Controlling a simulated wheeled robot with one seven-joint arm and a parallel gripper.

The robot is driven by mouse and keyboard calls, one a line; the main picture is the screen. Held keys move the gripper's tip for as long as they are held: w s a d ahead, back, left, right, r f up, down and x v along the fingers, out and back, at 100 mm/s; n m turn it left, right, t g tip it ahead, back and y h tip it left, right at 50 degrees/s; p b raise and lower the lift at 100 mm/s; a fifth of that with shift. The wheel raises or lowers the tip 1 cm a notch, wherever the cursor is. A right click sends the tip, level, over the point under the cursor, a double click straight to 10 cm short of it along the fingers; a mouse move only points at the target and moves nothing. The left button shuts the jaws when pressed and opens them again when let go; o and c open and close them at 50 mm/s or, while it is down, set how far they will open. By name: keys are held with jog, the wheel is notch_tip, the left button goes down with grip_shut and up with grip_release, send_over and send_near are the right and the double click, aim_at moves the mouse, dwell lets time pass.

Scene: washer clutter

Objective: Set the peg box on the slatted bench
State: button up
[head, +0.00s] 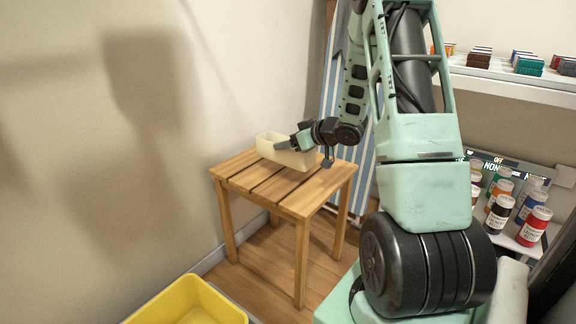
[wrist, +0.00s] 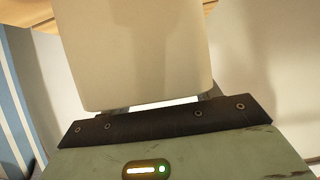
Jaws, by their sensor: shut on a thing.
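The peg box (head: 284,152) is a cream, open-topped box at the slatted bench (head: 245,184), over its back part. Whether its base touches the slats or hovers just above them I cannot tell. My gripper (head: 294,142) comes in from the right and is shut on the box's near right side. In the wrist view the pale side of the peg box (wrist: 150,55) fills the upper middle, right against my gripper (wrist: 165,108). The fingertips are hidden behind it.
A yellow tub (head: 188,303) stands on the floor in front of the bench. A blue-striped ironing board (head: 337,110) leans behind the bench. Shelves at the right hold paint-like bottles (head: 533,226) and small coloured blocks (head: 528,66). The front of the bench top is clear.

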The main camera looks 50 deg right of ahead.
aim_at(289, 156)
jog(key=shift+f+b, duration=1.1)
jog(key=shift+f, duration=1.35)
jog(key=shift+f, duration=0.15)
jog(key=o, duration=1.1)
jog(key=shift+c, duration=0.2)
